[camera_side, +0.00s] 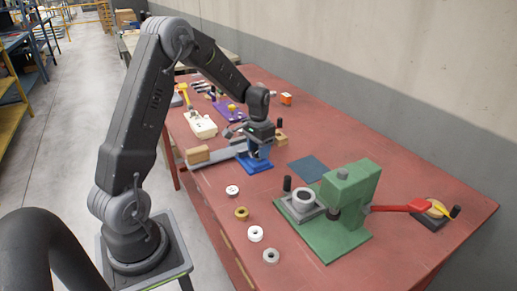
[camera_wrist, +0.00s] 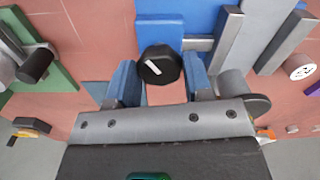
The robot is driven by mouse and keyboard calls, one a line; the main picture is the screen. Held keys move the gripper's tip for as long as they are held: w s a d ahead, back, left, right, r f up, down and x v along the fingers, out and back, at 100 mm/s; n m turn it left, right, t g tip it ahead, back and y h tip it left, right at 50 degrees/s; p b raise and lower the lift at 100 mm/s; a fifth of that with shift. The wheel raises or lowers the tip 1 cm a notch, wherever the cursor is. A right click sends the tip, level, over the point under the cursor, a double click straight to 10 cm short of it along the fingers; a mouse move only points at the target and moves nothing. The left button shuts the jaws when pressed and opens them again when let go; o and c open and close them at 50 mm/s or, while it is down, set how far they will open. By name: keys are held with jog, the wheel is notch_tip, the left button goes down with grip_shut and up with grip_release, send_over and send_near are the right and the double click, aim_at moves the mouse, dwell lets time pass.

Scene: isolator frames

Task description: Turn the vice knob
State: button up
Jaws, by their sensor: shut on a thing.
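The vice knob (camera_wrist: 163,72) is black and faceted with a white mark on its face. It sits between the two blue fingers of my gripper (camera_wrist: 157,66) in the wrist view, and the gripper is shut on it. The blue vice body (camera_wrist: 173,14) lies behind the knob, with grey metal bars beside it. In the side view the blue vice (camera_side: 256,163) stands mid-table with my gripper (camera_side: 258,138) right over it. The knob is hidden there behind my gripper and the vice.
A green press (camera_side: 352,190) with a red lever (camera_side: 392,208) stands at the right. Several round rings lie near the table's front edge. A wooden block (camera_side: 198,154) rests on a grey bar left of the vice. A dark blue mat (camera_side: 308,169) lies flat right of the vice.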

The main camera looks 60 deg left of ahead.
dwell(0.8)
jog(key=o, duration=0.9)
jog(key=shift+r, duration=0.1)
notch_tip(320, 180, up, 14)
jog(key=shift+f, duration=0.2)
